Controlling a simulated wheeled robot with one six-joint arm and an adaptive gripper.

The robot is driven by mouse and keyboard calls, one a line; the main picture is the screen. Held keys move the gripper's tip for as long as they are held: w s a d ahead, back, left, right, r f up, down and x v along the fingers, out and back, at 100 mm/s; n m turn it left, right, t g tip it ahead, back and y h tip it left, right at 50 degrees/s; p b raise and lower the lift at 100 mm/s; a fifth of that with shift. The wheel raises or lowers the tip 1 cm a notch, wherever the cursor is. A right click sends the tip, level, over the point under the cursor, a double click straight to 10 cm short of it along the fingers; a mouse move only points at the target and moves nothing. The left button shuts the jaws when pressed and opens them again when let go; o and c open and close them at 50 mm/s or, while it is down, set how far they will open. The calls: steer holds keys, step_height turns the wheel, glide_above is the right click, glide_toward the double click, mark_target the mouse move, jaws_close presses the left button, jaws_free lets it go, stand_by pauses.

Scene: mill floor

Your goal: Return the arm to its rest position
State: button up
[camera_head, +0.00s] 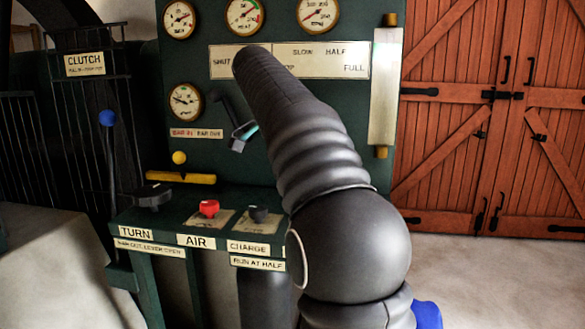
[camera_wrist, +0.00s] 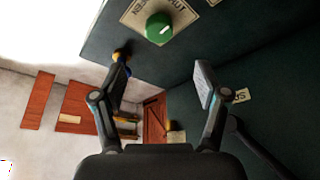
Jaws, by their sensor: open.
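My arm rises through the middle of the head view, in front of the dark green control panel (camera_head: 290,120). My gripper (camera_wrist: 162,78) is open in the wrist view, with its two fingers wide apart and nothing between them. In the head view only part of the gripper (camera_head: 241,137) shows left of the arm, near the lower-left gauge, and the rest is hidden behind the arm. A green knob (camera_wrist: 159,28) on a label plate is at the top of the wrist view, beyond the fingertips and apart from them.
Gauges (camera_head: 245,15) line the panel's top. A glass tube (camera_head: 384,88) stands right of the arm. A bench (camera_head: 185,222) carries a red knob (camera_head: 209,208) and a black knob (camera_head: 258,213). A blue-topped lever (camera_head: 107,118) is left. Open floor lies before wooden doors (camera_head: 490,110).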

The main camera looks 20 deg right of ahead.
stand_by(0.3)
steer(key=s+a+f+n+t+y, duration=0.1)
steer(key=s+a+f+n, duration=0.3)
steer(key=s+f, duration=0.4)
steer(key=s+a+f+n+t+y, duration=0.2)
steer(key=s+a+f+n, duration=0.2)
steer(key=s+f+n, duration=0.2)
steer(key=s+a+f+n+t+y, duration=0.1)
steer(key=s+a+f+n, duration=0.3)
steer(key=s+f, duration=0.6)
steer(key=s+n, duration=0.2)
steer(key=s, duration=0.1)
steer(key=shift+s+t, duration=0.2)
steer(key=shift+t, duration=0.2)
